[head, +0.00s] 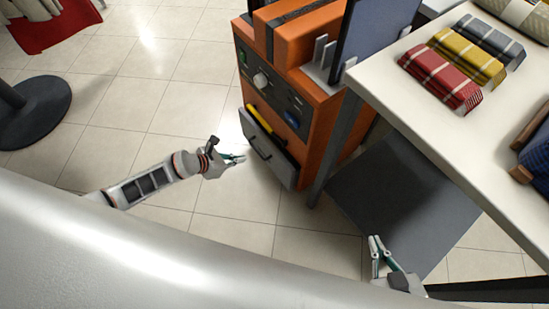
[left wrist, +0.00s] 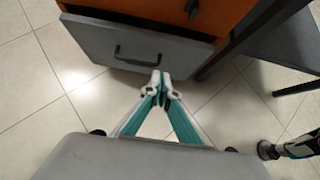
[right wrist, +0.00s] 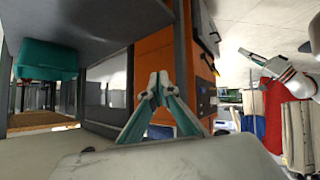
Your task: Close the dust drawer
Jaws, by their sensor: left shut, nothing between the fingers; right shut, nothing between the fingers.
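The dust drawer (head: 270,158) has a grey front with a dark bar handle (head: 259,148), low on the orange machine (head: 300,85). It stands pulled out, with a dark gap and a yellow piece (head: 260,122) showing behind its front's top edge. My left gripper (head: 242,158) is shut and empty, just in front of the drawer front. In the left wrist view the drawer (left wrist: 90,45) lies ahead of the fingertips (left wrist: 160,76), below its handle (left wrist: 137,62); contact cannot be told. My right gripper (head: 375,243) is shut and empty, right of the machine near the table.
A white table (head: 400,95) with folded cloths (head: 455,70) stands at the right, over a grey lower shelf (head: 395,195). A table leg (head: 335,150) stands close beside the drawer. Tiled floor (head: 140,100) is clear to the left, before a dark round base (head: 45,110).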

